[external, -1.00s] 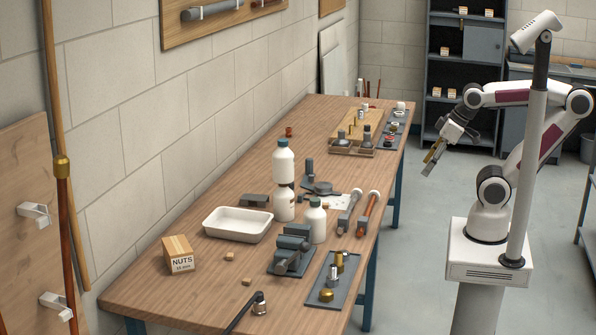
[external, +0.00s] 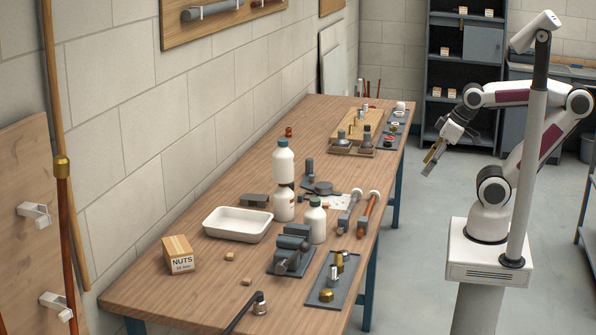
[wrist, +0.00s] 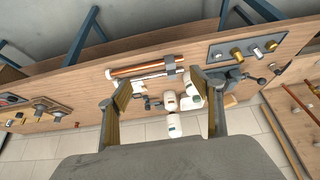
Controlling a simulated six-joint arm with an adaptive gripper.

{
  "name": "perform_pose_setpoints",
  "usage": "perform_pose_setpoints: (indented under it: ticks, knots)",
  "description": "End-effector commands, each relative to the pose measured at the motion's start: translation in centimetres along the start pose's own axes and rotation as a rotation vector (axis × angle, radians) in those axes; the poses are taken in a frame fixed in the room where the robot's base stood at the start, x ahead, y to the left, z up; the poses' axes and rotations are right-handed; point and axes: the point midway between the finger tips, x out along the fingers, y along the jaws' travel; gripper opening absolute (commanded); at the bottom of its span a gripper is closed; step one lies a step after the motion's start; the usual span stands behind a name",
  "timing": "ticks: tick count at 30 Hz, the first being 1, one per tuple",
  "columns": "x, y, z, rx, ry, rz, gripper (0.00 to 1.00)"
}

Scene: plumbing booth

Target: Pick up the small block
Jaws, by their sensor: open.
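Two small wooden blocks lie on the near part of the bench in the external view. One block (external: 230,257) is just right of the nuts box, and the other block (external: 247,282) is nearer the camera. They look alike, and I cannot pick them out in the wrist view. My gripper (external: 432,160) hangs in the air to the right of the bench, well away from both blocks. In the wrist view my gripper (wrist: 167,88) has its fingers wide apart, with nothing held between them.
The wooden bench (external: 190,280) carries a nuts box (external: 180,256), a white tray (external: 238,224), a vise (external: 290,250), white bottles (external: 283,163) and a fittings plate (external: 345,278). A dark-handled tool (external: 245,312) lies at the front. Bare wood surrounds the blocks.

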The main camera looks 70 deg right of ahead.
Motion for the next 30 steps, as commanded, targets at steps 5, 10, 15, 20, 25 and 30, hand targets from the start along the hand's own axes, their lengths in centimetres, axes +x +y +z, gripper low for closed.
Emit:
perform_pose_setpoints:
  ticks: [5,10,15,20,25,30]
  knots:
    - [0.0,0.0,0.0,0.000,0.000,0.000,0.50]
    - [0.0,0.0,0.0,0.000,0.000,0.000,0.35]
    - [0.0,0.0,0.0,0.000,0.000,0.000,0.35]
    - [0.1,0.2,-0.3,0.003,0.002,0.008,0.35]
    - [0.7,1.5,-1.6,0.012,0.018,0.048,0.35]
    - [1.9,4.0,-4.2,0.024,0.049,0.121,0.35]
